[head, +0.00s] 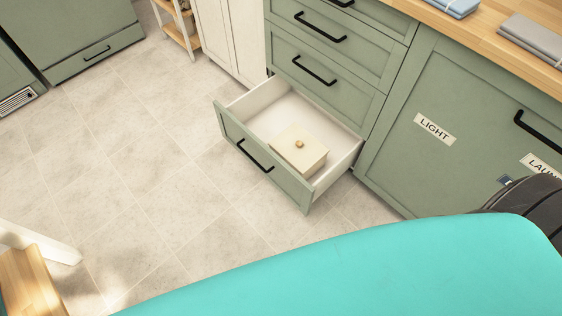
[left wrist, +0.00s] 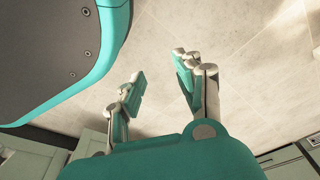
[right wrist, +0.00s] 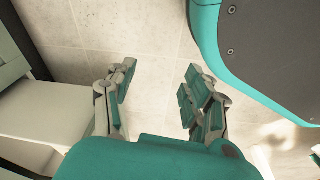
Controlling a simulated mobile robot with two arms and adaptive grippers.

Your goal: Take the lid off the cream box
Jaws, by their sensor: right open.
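The cream box (head: 290,162) sits inside the open bottom drawer (head: 262,163). Its lid (head: 303,152) is on it and has a small round wooden knob (head: 299,144) on top. My left gripper (left wrist: 160,88) is open and empty above the tiled floor in the left wrist view. My right gripper (right wrist: 158,88) is open and empty in the right wrist view, with bare floor between its fingers. A pale drawer-like shape (right wrist: 45,115) lies to its left. Neither gripper shows in the head view, and neither touches the box.
Green cabinets (head: 415,125) with black handles and a LIGHT label stand right of the drawer. A wooden counter (head: 480,30) above them holds folded blue and grey towels. A wooden piece with white legs (head: 30,280) stands at lower left. The tiled floor (head: 140,180) left of the drawer is clear.

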